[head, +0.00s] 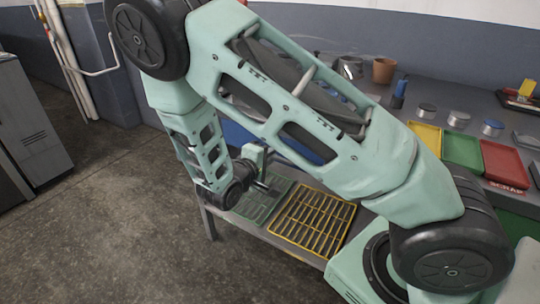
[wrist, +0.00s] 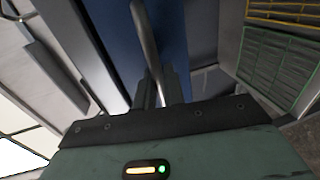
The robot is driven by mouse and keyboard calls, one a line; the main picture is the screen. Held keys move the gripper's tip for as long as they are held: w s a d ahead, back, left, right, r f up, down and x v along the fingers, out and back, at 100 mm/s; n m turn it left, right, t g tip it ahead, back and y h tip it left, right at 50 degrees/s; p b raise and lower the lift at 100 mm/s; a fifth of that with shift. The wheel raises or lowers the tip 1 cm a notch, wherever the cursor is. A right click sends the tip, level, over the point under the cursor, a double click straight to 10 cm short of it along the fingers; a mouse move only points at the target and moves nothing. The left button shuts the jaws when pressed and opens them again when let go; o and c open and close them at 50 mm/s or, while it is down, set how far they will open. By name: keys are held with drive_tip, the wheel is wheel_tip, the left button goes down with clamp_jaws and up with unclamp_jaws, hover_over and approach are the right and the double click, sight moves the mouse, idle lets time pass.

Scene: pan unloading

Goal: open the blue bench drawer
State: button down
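The blue drawer front (wrist: 188,35) fills the upper middle of the wrist view. Its bare metal bar handle (wrist: 143,28) runs down toward my gripper (wrist: 160,90). My gripper's two dark fingers are close together, one on each side of the bar, and appear shut on it. In the head view, a piece of the blue drawer (head: 238,137) shows under the bench edge, mostly hidden behind my arm. My gripper (head: 262,182) is beside it, low at the front of the bench. How far the drawer stands out cannot be told.
A green rack (head: 262,203) and a yellow rack (head: 313,220) lie low in front of the bench. On the bench top (head: 455,88) are yellow, green and red trays, several small tins and a brown pot (head: 384,70). The floor at left is clear up to a grey cabinet (head: 28,125).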

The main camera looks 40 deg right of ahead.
drive_tip(key=shift+a, duration=0.1)
drive_tip(key=f+v, duration=0.2)
drive_tip(key=v, duration=1.2)
drive_tip(key=a+f+v, duration=0.1)
drive_tip(key=f+v, duration=0.2)
drive_tip(key=v, duration=1.1)
drive_tip(key=shift+s+f, duration=0.2)
drive_tip(key=shift+f, duration=0.05)
drive_tip(key=c, duration=1.8)
unclamp_jaws()
drive_tip(key=shift+c, duration=0.2)
drive_tip(key=v, duration=1.7)
drive_tip(key=shift+a+b, duration=0.2)
drive_tip(key=shift+b, duration=0.2)
drive_tip(key=shift+r, duration=0.1)
